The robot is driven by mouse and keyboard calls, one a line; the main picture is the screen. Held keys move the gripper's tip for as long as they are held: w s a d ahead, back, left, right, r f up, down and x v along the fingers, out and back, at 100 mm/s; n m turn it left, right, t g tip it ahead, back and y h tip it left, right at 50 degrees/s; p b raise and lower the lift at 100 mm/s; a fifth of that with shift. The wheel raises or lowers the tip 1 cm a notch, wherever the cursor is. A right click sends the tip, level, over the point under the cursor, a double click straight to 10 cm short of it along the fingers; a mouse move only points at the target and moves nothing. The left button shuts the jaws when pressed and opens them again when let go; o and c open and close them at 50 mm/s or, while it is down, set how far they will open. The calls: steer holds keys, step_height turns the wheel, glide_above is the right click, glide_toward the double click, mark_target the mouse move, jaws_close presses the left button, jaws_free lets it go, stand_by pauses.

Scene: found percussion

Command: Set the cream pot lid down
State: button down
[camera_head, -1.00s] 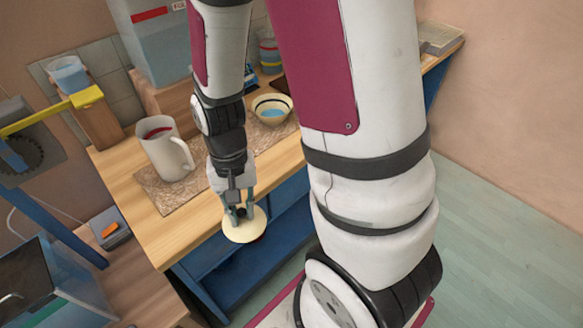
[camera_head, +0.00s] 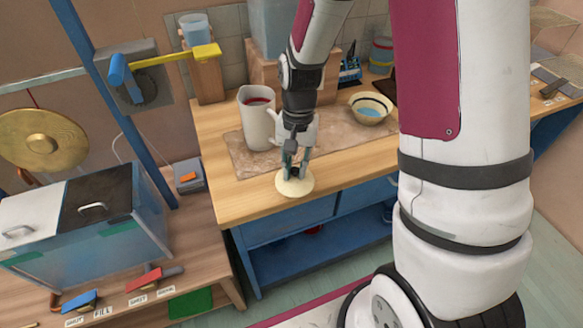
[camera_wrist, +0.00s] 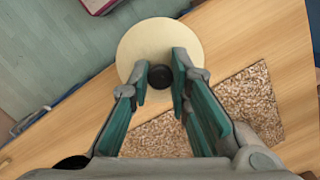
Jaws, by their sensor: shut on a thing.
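The cream pot lid (camera_head: 296,187) is a round pale disc with a dark knob. It shows in the head view at the front edge of the wooden bench top (camera_head: 240,205). My gripper (camera_head: 296,168) is above it, shut on its knob. In the wrist view the lid (camera_wrist: 150,42) lies beyond the fingertips, and the dark knob (camera_wrist: 160,77) sits between the green finger pads (camera_wrist: 163,75). The lid overlaps both bench top and floor in that view. I cannot tell whether it touches the wood.
A brown speckled mat (camera_head: 240,160) carries a white jug (camera_head: 257,118) with red inside and a cream bowl (camera_head: 371,108). A lidded tank (camera_head: 140,225) and a brass gong (camera_head: 42,139) are at the left. Bare wood lies along the bench's front edge.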

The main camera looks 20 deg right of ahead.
steer(key=w, duration=0.3)
steer(key=shift+d+f, duration=0.1)
steer(key=shift+f, duration=1.75)
steer(key=shift+f, duration=0.1)
steer(key=c, duration=1.5)
jaws_free()
step_height(320, 180, up, 12)
steer(key=w, duration=0.1)
steer(key=s+r+n+t, duration=0.3)
steer(key=s+r, duration=0.6)
steer(key=r, duration=0.4)
steer(key=s+r+n+t, duration=0.1)
steer(key=s, duration=0.3)
steer(key=s+r+n+t, duration=0.1)
steer(key=s, duration=0.3)
steer(key=s+r+n+t, duration=0.1)
steer(key=s+r, duration=0.1)
steer(key=s, duration=0.1)
steer(key=shift+s+n+h, duration=0.3)
steer(key=shift+s+h, duration=0.1)
